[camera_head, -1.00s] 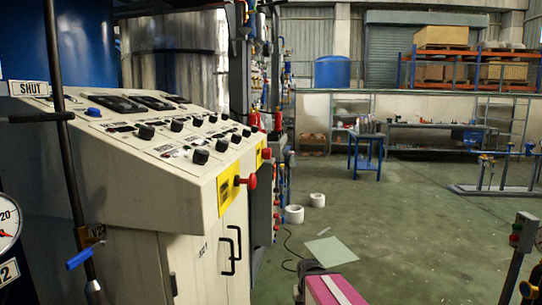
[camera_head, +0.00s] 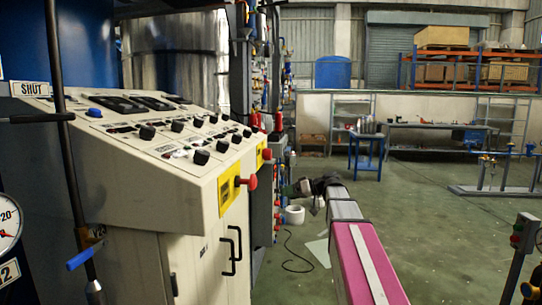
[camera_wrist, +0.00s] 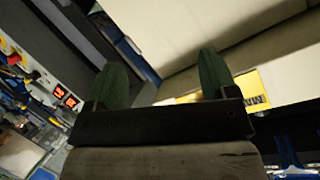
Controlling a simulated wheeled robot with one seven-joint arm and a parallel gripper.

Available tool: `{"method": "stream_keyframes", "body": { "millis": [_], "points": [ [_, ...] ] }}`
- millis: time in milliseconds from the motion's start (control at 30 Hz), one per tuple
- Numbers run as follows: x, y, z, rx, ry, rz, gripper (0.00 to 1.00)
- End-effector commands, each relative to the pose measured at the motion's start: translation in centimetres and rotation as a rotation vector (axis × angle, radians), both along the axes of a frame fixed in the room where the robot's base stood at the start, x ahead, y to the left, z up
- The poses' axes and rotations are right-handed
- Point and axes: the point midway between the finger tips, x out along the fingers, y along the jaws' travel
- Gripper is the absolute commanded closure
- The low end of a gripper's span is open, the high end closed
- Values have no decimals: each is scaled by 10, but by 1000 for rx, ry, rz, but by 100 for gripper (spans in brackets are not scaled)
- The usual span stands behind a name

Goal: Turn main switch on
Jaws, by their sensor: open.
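The grey control cabinet (camera_head: 150,185) stands at left with a sloped panel of black knobs. On its right end face is a yellow plate (camera_head: 229,188) with a red knob switch (camera_head: 250,182). A second red knob (camera_head: 267,154) sits on another yellow plate farther back. My gripper (camera_wrist: 164,78) shows in the wrist view with two dark green fingers spread apart and nothing between them. A yellow label (camera_wrist: 250,84) with partly hidden dark lettering lies just beyond the right finger. In the head view my arm reaches forward, right of the cabinet; the fingers are not clear there.
Black door handles (camera_head: 234,250) stick out below the near switch. A dark vertical pole (camera_head: 62,140) stands in front of the cabinet. A blue table (camera_head: 366,152) is farther back.

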Motion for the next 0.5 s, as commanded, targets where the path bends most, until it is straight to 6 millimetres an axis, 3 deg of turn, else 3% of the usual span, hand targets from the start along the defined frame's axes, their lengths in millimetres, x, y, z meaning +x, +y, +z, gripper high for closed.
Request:
{"method": "stream_keyframes", "body": {
  "millis": [33, 100, 200, 333, 500],
  "points": [
    [12, -6, 31, 42, -73, 20, 21],
    [18, -12, 68, 100, -170, 49, 21],
    [22, -20, 112, 164, -286, 80, 21],
    [23, -26, 145, 215, -380, 103, 21],
    [23, -24, 157, 233, -414, 112, 21]
  ]
}}
